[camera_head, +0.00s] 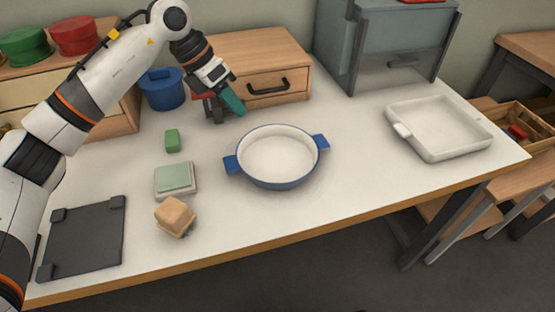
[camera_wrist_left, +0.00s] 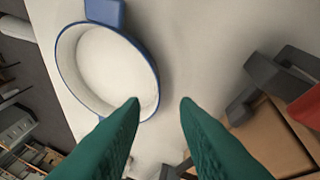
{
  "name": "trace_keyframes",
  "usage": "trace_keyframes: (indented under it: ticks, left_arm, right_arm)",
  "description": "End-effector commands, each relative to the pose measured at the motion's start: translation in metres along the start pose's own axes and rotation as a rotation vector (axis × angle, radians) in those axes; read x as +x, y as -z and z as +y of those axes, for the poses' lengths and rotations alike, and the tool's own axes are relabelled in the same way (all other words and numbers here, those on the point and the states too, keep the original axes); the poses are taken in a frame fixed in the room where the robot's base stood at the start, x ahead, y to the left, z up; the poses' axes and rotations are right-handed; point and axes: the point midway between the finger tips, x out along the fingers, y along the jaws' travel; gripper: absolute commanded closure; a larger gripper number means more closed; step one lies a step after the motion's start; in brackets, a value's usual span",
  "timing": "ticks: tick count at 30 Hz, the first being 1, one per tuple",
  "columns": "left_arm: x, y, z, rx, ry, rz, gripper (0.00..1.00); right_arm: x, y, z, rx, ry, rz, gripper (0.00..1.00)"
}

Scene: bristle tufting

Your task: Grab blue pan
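The blue pan (camera_head: 277,160) is round, with a white inside and two blue side handles. It sits upright on the white table, near the middle of the head view. It also fills the upper left of the left wrist view (camera_wrist_left: 105,72), with one blue handle (camera_wrist_left: 104,12) at the top. My left gripper (camera_head: 236,105) has green fingers and hangs behind and to the left of the pan, apart from it. In the left wrist view its fingertips (camera_wrist_left: 160,101) are spread with nothing between them. My right gripper is in neither view.
A drawer cabinet (camera_head: 283,92) and a blue pot (camera_head: 163,90) stand behind. A white tray (camera_head: 440,128) lies right, below a grey cabinet (camera_head: 384,45). A green block (camera_head: 172,140), a pale green-topped block (camera_head: 175,180), a tan block (camera_head: 176,217) and a dark plate (camera_head: 84,238) lie left.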

Motion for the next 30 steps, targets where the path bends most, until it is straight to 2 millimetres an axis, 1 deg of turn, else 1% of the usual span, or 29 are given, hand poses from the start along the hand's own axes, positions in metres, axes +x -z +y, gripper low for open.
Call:
trace_keyframes:
  ticks: [1, 3, 11, 18, 21, 26, 29, 30]
  left_arm:
    - [0.012, -0.001, 0.001, 0.0, -0.004, -0.001, 0.72]
    - [0.022, -0.001, 0.0, 0.0, -0.002, -0.001, 0.72]
    - [0.043, -0.001, 0.002, 0.0, -0.002, 0.0, 0.72]
    - [0.079, -0.001, 0.004, 0.0, -0.003, -0.001, 0.72]
    - [0.083, -0.001, 0.004, 0.0, 0.0, 0.001, 0.72]
    - [0.083, -0.001, 0.004, 0.0, 0.0, 0.001, 0.72]
    - [0.083, -0.001, 0.004, 0.0, 0.0, 0.001, 0.87]
    - [0.082, -0.001, 0.004, 0.0, 0.0, 0.001, 0.93]
  right_arm:
    - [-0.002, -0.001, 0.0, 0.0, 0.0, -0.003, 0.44]
    - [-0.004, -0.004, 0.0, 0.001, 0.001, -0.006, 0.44]
    - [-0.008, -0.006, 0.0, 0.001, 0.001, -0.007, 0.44]
    - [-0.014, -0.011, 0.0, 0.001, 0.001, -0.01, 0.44]
    - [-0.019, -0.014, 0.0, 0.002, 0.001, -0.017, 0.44]
    - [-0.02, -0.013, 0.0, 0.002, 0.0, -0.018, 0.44]
    - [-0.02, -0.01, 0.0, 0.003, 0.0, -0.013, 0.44]
    - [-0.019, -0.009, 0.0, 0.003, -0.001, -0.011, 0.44]
